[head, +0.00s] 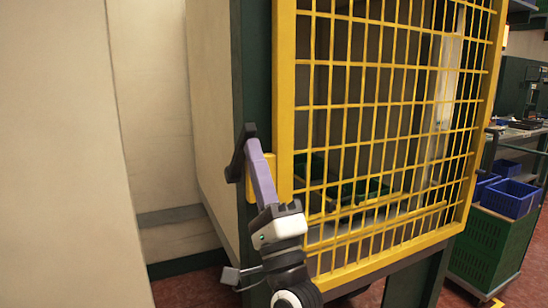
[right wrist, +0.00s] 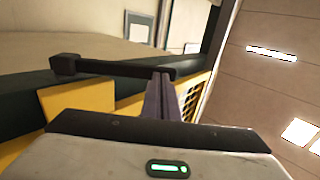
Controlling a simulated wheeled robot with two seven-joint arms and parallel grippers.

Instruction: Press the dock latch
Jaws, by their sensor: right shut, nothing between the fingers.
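A black latch handle (head: 239,153) sits on the dark green post at the left edge of the yellow mesh gate (head: 285,85). My right gripper (head: 253,158) has purple fingers, shut and empty, reaching up to the latch. In the right wrist view the latch is a black bar (right wrist: 110,67) with a block at its left end. The fingertips (right wrist: 160,82) are at the bar's right end; I cannot tell whether they touch it. A yellow plate beside the latch is partly hidden by the fingers. My left gripper is out of view.
Behind the mesh are green crates (head: 345,192). Blue bins (head: 510,197) and a green crate stack (head: 480,248) stand at the right. A pale wall (head: 60,150) fills the left. Red floor shows at the lower left and lower right.

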